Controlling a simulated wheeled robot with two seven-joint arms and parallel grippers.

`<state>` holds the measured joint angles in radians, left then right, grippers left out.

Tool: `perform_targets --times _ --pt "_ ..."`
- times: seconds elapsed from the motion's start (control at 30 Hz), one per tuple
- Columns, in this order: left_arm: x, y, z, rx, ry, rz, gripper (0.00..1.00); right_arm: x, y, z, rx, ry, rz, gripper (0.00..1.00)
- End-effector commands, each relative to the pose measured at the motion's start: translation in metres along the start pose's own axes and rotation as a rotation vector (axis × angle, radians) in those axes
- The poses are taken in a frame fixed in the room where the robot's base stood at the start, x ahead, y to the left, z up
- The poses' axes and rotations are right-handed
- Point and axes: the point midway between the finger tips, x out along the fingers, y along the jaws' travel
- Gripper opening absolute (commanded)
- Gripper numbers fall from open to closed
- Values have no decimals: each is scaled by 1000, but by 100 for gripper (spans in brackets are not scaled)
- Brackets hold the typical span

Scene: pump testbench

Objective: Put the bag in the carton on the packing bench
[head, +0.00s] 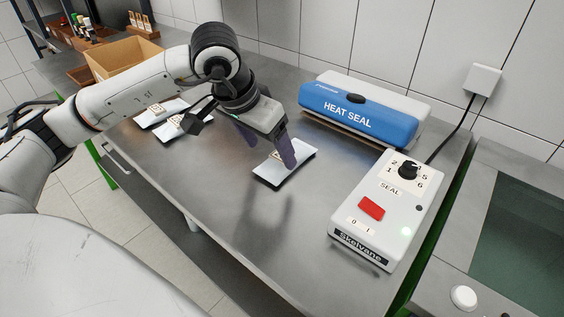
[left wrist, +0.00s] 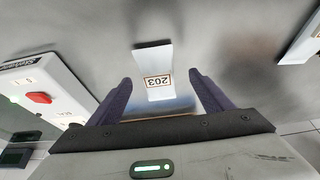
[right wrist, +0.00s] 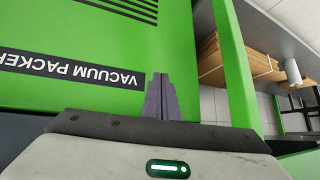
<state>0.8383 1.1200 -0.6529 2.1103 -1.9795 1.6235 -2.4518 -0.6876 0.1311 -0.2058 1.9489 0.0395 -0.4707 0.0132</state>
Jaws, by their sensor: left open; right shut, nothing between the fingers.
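A pale flat bag (head: 294,170) lies on the steel bench (head: 220,200), left of the heat sealer. In the left wrist view the bag (left wrist: 152,58) carries a label reading 203. My left gripper (head: 268,145) is open just above it, with a finger on either side of the bag in the left wrist view. Part of the bag is hidden behind a finger in the head view. The open brown carton (head: 125,57) stands at the bench's far left end. My right gripper (right wrist: 161,78) is shut and empty in front of a green machine, outside the head view.
Other labelled bags (head: 153,117) lie near the carton, partly behind my left arm. The blue heat sealer (head: 358,112) and its control box (head: 380,215) stand right of the bag. The green vacuum packer (right wrist: 80,40) fills much of the right wrist view.

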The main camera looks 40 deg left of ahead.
Motion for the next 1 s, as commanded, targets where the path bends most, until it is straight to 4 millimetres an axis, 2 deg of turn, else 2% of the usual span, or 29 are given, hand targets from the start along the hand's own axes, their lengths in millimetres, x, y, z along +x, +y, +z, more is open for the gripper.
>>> perform_targets --times 0.2,0.3,0.57,0.9,1.0 --pt "34 7 0 -1 -5 3 73 -3 2 -4 3 8 4 0" --pt "42 7 0 -2 -3 3 73 -3 4 -4 4 6 8 0" --pt "45 7 -1 -1 -1 2 73 -3 4 -3 4 4 9 0" --pt "44 7 -2 -1 1 2 20 -3 4 -2 4 2 7 0" --pt "44 7 -2 -1 1 2 20 -3 3 -2 3 1 6 0"
